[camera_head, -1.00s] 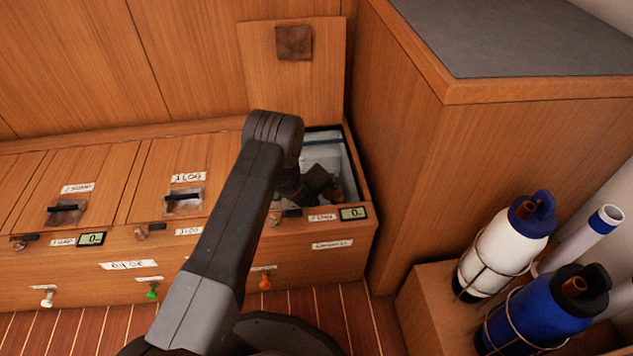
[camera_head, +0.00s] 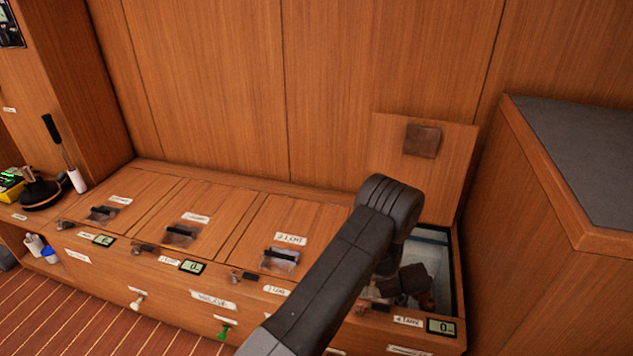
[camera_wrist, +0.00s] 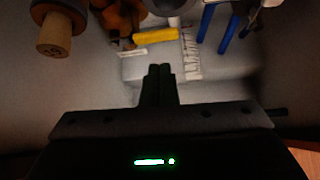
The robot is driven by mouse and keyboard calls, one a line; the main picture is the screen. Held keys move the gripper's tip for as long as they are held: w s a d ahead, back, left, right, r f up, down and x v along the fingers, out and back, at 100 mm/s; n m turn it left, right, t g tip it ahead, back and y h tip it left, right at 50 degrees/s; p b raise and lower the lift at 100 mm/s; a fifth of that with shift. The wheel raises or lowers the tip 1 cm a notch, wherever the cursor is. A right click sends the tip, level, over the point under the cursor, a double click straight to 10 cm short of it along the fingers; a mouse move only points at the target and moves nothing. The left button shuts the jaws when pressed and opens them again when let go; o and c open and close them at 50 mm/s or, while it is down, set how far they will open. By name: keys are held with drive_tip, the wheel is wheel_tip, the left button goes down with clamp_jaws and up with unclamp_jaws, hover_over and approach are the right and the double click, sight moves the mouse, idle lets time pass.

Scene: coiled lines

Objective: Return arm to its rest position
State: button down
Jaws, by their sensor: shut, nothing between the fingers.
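My arm (camera_head: 335,270) reaches from the bottom of the head view to the open locker (camera_head: 446,265) at the right end of the bench. My gripper is down inside or just over that locker, and its fingertips are hidden in the head view. In the wrist view my gripper (camera_wrist: 158,72) is shut, with its two dark fingers together and nothing between them. Beyond the fingers are a yellow item (camera_wrist: 155,35), a cork-ended item (camera_wrist: 53,38) and blue handles (camera_wrist: 228,33). They lie apart from the fingertips.
The raised locker lid (camera_head: 400,165) stands against the back wall behind my arm. A tall grey-topped cabinet (camera_head: 590,160) rises close on the right. Several closed lids with handles (camera_head: 180,234) line the bench to the left. The air above them is clear.

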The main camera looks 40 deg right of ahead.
drive_tip(key=b+x, duration=0.2)
drive_tip(key=x, duration=0.5)
drive_tip(key=shift+w+d+f, duration=0.1)
drive_tip(key=shift+d+f, duration=0.05)
drive_tip(key=shift+f, duration=0.2)
drive_tip(key=shift+w+d, duration=0.1)
drive_tip(key=shift+d, duration=0.1)
drive_tip(key=shift+a, duration=0.2)
drive_tip(key=p+v, duration=0.2)
drive_tip(key=v, duration=0.6)
drive_tip(key=shift+b+x, duration=0.9)
drive_tip(key=shift+x, duration=2.3)
